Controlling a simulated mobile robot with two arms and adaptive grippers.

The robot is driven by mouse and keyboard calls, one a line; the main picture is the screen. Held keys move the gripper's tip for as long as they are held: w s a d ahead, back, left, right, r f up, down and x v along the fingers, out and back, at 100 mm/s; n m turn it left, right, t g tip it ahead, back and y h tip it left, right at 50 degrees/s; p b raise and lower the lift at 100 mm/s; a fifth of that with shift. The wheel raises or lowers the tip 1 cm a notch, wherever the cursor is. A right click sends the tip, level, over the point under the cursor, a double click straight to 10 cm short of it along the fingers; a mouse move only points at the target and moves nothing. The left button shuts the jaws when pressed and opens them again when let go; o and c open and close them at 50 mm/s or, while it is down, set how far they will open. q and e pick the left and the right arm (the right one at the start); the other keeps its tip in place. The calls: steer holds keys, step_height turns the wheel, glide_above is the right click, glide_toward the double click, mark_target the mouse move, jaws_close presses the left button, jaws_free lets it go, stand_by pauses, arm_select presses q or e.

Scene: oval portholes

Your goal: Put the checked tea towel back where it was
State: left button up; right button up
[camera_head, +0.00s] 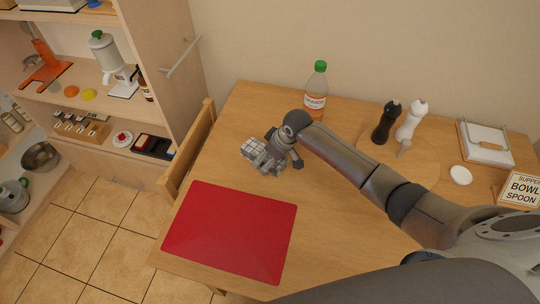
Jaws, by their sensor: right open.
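The checked tea towel (251,149), a small bundle of white and grey checks, shows near the left-back part of the table. My right gripper (276,162) is right beside it on its right side and partly covers it. The right gripper is open. I cannot tell whether its fingers touch the towel. An empty rail (183,57) sticks out from the side of the shelf unit. My left gripper is not in view.
A red mat (232,232) lies at the table's front left. A green-capped bottle (316,92), a black mill (386,122), a white mill (411,119), a napkin holder (485,143) and a sign (519,189) stand behind or right. A chair (188,150) is left.

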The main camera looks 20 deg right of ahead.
steer(key=shift+r, duration=0.45)
steer(key=v, duration=1.1)
steer(key=shift+r, duration=0.2)
steer(key=shift+s, duration=0.1)
